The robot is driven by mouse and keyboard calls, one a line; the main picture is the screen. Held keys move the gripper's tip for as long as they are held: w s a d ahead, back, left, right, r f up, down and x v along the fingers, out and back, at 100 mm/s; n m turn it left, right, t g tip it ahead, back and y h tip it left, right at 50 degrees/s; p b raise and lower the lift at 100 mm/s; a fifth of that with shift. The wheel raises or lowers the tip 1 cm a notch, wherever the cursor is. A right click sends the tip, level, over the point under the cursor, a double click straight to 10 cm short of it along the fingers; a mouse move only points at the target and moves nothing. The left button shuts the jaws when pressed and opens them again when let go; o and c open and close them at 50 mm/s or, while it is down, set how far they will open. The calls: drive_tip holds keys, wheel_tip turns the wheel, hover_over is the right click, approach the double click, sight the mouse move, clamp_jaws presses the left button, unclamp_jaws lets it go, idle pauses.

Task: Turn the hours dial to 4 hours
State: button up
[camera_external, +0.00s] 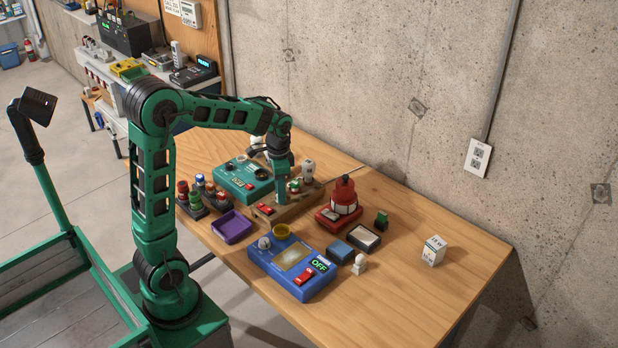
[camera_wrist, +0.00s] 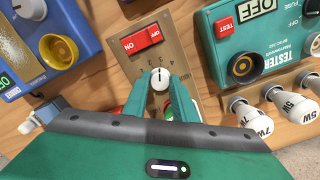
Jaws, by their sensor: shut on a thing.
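The hours dial (camera_wrist: 160,77) is a small white round knob on a tan-brown panel (camera_wrist: 184,50), with a scale of small marks around it. A dark pointer line on the knob points roughly toward the top of the wrist view; the scale numbers are too small to read surely. My gripper (camera_wrist: 162,88) is shut on the knob, with a green finger at each side of it. In the external view my gripper (camera_external: 283,197) reaches down onto the same brown panel (camera_external: 312,193), and the knob is hidden there.
A red ON/OFF switch (camera_wrist: 141,40) sits on the same panel. A teal tester (camera_external: 240,182) stands behind left, a blue device (camera_external: 290,265) in front, and a red lantern-like unit (camera_external: 343,196) to the right. The table's right end is mostly clear.

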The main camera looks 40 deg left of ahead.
drive_tip(key=m, duration=0.6)
drive_tip(key=shift+w+r, duration=0.15)
drive_tip(key=shift+w, duration=0.1)
drive_tip(key=shift+m, duration=0.4)
drive_tip(key=o, duration=1)
drive_tip(key=shift+a, duration=0.1)
drive_tip(key=shift+o, duration=0.2)
drive_tip(key=shift+s, duration=0.1)
wheel_tip(320, 180, up, 10)
drive_tip(key=shift+r, duration=0.25)
